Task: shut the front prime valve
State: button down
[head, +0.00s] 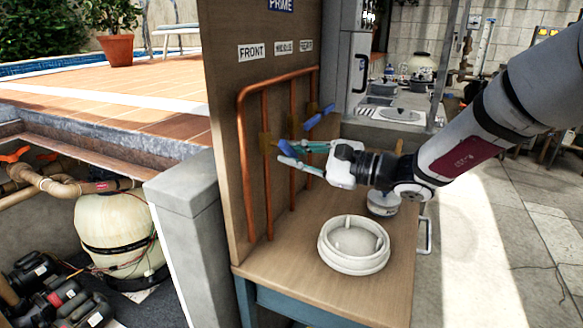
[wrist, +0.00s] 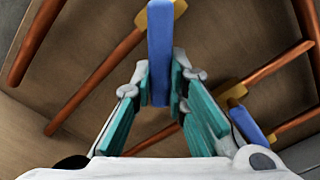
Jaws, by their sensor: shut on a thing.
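The front prime valve is the leftmost of the valves on the wooden board, under the FRONT label (head: 251,51). Its brass body (head: 265,142) sits on a copper pipe and also shows at the top of the wrist view (wrist: 178,9). My gripper (head: 287,153) is at this valve, its teal-padded fingers shut on the blue handle (wrist: 160,45). In the wrist view the handle stands between the fingers, at an angle to its pipe. In the head view the fingers hide much of it.
A neighbouring blue valve handle (wrist: 247,125) is close to the right finger. Another blue handle (head: 319,116) sticks out further right. Copper pipes (head: 245,170) run down the board. A round white lid (head: 354,245) lies on the wooden bench (head: 300,265) below my arm.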

jog(key=n+b, duration=0.3)
jog(key=w+r+n+b, duration=0.1)
jog(key=b, duration=0.1)
jog(key=shift+d+n, duration=0.15)
jog(key=shift+n, duration=0.15)
jog(key=r+n+b, duration=0.1)
jog(key=n+b, duration=0.1)
jog(key=b, duration=0.1)
jog(key=shift+w, duration=0.1)
jog(key=r+n+b, duration=0.1)
jog(key=n+b, duration=0.1)
jog(key=shift+b, duration=0.35)
jog(key=shift+r, duration=0.1)
jog(key=c, duration=1.6)
grip_release()
jog(key=shift+o, duration=0.2)
jog(key=shift+d, duration=0.1)
jog(key=v, duration=1.2)
